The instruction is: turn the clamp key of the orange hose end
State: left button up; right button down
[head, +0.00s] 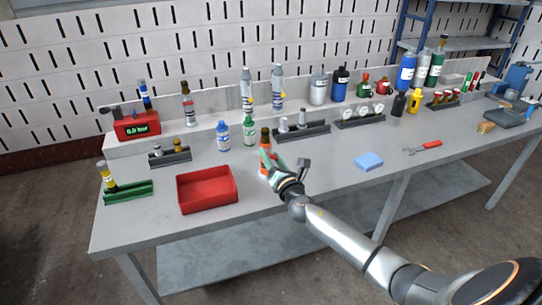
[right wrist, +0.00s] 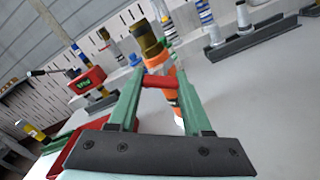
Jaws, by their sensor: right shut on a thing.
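The orange hose end (head: 264,145) stands upright near the middle of the table, with a dark brassy top. In the right wrist view the orange hose end (right wrist: 167,69) is just beyond the fingertips, its brass fitting (right wrist: 147,38) above. A red bar, which looks like the clamp key (right wrist: 160,82), lies across in front of the orange body. My right gripper (head: 269,163) reaches it from the front. In the right wrist view its green fingers (right wrist: 158,84) sit at the two ends of the red bar, shut on it. My left gripper is out of view.
A red open tray (head: 207,202) is to the left on the table. Blue and green-labelled bottles (head: 223,136) stand close to the left of the hose end. A dark rack (head: 303,134) is behind right. A blue sponge-like block (head: 369,161) lies right; the table around it is clear.

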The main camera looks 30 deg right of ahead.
pick_arm(q)
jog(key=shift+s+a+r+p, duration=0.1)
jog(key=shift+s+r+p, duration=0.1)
jog(key=shift+p, duration=0.1)
pick_arm(e)
jog(key=shift+n, duration=1.3)
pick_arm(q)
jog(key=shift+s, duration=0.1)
pick_arm(e)
jog(key=shift+c, duration=1.6)
grip_release()
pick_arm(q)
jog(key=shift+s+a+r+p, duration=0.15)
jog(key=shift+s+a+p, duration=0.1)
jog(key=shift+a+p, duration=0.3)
pick_arm(e)
jog(key=v, duration=1.2)
jog(key=shift+s, duration=0.25)
